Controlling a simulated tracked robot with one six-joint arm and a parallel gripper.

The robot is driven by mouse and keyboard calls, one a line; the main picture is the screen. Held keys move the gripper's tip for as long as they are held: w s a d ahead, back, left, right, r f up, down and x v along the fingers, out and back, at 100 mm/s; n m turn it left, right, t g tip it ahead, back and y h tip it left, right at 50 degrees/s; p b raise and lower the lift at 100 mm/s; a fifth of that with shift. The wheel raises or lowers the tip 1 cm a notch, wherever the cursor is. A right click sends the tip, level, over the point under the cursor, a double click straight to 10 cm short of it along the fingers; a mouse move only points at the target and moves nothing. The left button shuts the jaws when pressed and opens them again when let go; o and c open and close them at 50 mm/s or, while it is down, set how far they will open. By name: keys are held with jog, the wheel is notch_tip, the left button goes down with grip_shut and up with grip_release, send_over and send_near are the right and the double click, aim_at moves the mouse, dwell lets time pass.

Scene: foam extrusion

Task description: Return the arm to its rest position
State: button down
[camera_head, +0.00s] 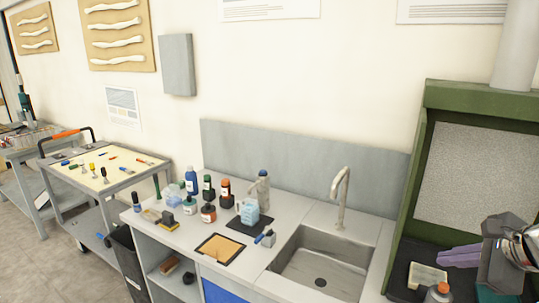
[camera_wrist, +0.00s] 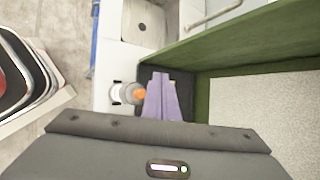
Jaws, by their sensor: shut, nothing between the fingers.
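My gripper (camera_head: 441,257) is at the right of the head view, with its purple fingers closed together and pointing left. It is in front of the green-framed booth, above the booth's dark floor. In the wrist view the purple fingers (camera_wrist: 161,76) point away from the camera, side by side, with nothing visible between them. The grey gripper body fills the bottom of that view.
A bottle with an orange cap (camera_head: 438,292) stands below my gripper; it shows beside the fingers in the wrist view (camera_wrist: 128,93). The green booth (camera_head: 409,172) is close by. The sink (camera_head: 322,262) and a counter with several bottles lie left. A trolley (camera_head: 122,181) stands farther left.

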jog(key=a+f+n+g, duration=0.25)
jog(key=a+n, duration=0.55)
jog(key=a, duration=0.5)
jog(key=s+a+f+n+h, duration=0.1)
jog(key=s+a+f+n, duration=0.3)
jog(key=s+a+n, duration=0.5)
jog(key=a+n, duration=0.3)
jog(key=n, duration=0.4)
jog(key=shift+s+a, duration=0.15)
jog(key=shift+a, duration=0.15)
jog(key=shift+f+g, duration=0.1)
jog(key=shift+g, duration=0.15)
